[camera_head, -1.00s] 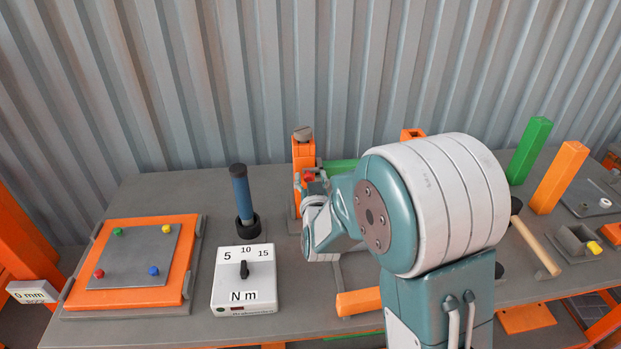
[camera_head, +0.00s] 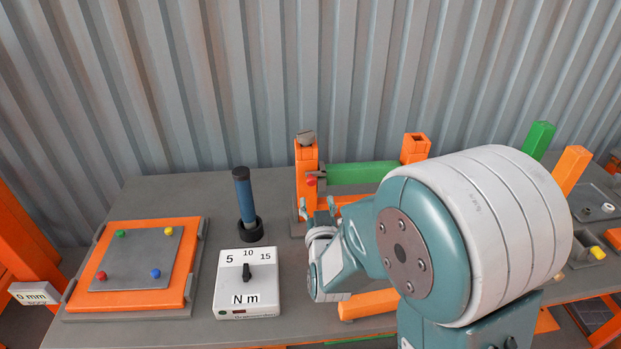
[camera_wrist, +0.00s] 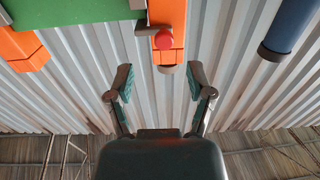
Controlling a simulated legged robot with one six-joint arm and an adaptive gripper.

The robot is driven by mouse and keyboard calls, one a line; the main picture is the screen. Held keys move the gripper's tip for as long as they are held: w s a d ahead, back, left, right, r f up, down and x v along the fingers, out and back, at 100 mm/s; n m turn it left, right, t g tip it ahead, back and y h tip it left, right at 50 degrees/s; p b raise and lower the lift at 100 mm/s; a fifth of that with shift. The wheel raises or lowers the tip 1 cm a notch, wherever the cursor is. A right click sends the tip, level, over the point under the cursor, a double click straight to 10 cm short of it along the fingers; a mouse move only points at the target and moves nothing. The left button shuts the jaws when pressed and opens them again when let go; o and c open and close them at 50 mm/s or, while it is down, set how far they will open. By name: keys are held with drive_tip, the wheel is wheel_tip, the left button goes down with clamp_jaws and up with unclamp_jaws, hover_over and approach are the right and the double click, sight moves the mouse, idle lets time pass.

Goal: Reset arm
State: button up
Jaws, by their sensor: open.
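My gripper (camera_wrist: 160,90) is open and empty in the wrist view, its two padded fingers spread apart. In the head view my gripper (camera_head: 321,215) is small and partly hidden by my wrist, in front of the orange post frame (camera_head: 306,165). The green beam (camera_head: 362,173) runs between the frame's posts. A red knob (camera_head: 311,181) sits on the left post. In the wrist view the red knob (camera_wrist: 164,41), green beam (camera_wrist: 70,12) and an orange post (camera_wrist: 178,55) lie beyond the fingertips. My arm hides part of the bench on the right.
A torque box (camera_head: 250,283) and a blue-handled tool (camera_head: 244,197) in a black holder stand left of my arm. An orange-framed board (camera_head: 137,265) lies further left. A green post (camera_head: 540,138) and an orange post (camera_head: 571,168) stand right. A corrugated wall (camera_head: 250,80) closes the back.

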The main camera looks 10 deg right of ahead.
drive_tip(key=s+d+r+g, duration=0.2)
drive_tip(key=s+g, duration=0.2)
drive_tip(key=s, duration=0.4)
drive_tip(key=s+d+r+g, duration=0.2)
drive_tip(key=s+d+g, duration=0.1)
drive_tip(key=s, duration=0.6)
drive_tip(key=s+d+r+g, duration=0.3)
drive_tip(key=s+g, duration=0.2)
drive_tip(key=s, duration=0.4)
idle(1.0)
